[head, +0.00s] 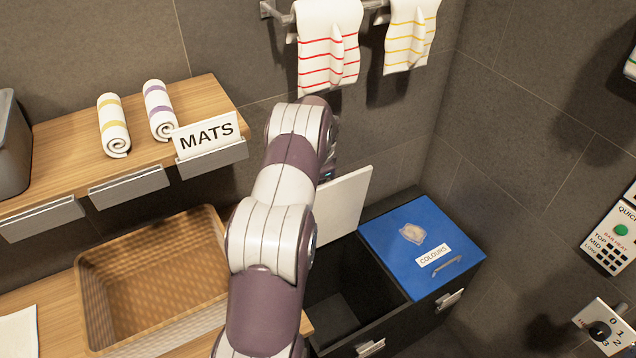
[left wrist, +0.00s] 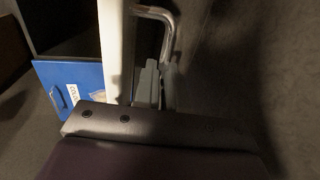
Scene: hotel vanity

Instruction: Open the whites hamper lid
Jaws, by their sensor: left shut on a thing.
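The whites hamper lid (head: 345,205) is a white panel standing raised, close to upright, at the back of the open dark hamper compartment (head: 350,300). In the left wrist view the lid (left wrist: 113,50) shows edge-on, with its metal bar handle (left wrist: 167,35) beside it. My left gripper (left wrist: 158,85) is shut on the lid handle, on the side of the lid facing the wall. In the head view my left arm hides most of that gripper and part of the lid. My right gripper is in neither view.
The blue COLOURS lid (head: 420,245) is closed, right of the open compartment. A wicker basket (head: 95,290) stands left of my arm. Above it is a wooden shelf (head: 65,160) with rolled towels and a MATS sign (head: 206,134). Striped towels (head: 328,50) hang on the tiled wall behind.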

